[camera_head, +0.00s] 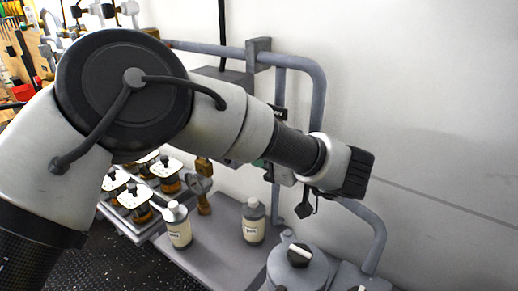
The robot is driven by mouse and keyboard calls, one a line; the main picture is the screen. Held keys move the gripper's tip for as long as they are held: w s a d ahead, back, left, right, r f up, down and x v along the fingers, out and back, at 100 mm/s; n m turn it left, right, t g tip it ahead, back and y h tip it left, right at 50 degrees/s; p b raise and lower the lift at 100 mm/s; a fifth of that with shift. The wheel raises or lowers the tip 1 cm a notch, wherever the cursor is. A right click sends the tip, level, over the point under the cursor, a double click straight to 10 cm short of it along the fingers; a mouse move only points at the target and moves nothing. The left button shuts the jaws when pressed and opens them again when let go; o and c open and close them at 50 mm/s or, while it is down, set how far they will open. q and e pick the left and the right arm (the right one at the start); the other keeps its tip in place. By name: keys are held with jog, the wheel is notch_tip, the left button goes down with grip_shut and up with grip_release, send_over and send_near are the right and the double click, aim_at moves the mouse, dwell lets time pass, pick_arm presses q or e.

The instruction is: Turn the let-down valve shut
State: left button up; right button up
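My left arm comes in from the left and crosses the middle of the view. Its wrist ends in front of the grey pipework (320,90) at the wall. My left gripper (308,204) shows only as a small dark part below the wrist, close to the pipes. Its fingers are too small and covered to tell open from shut. I cannot make out the let-down valve for certain; my wrist and forearm cover part of the pipework. A small dark label (279,113) hangs by the upright pipe. My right gripper is not in view.
Two labelled grey bottles, a left one (179,228) and a right one (253,222), stand on a grey shelf (215,258). A grey round vessel (297,272) with a pale-topped knob stands at the front. Several brass fittings with white tags (133,196) sit at left.

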pick_arm(q)
jog(key=shift+f, duration=0.15)
jog(key=o, duration=0.9)
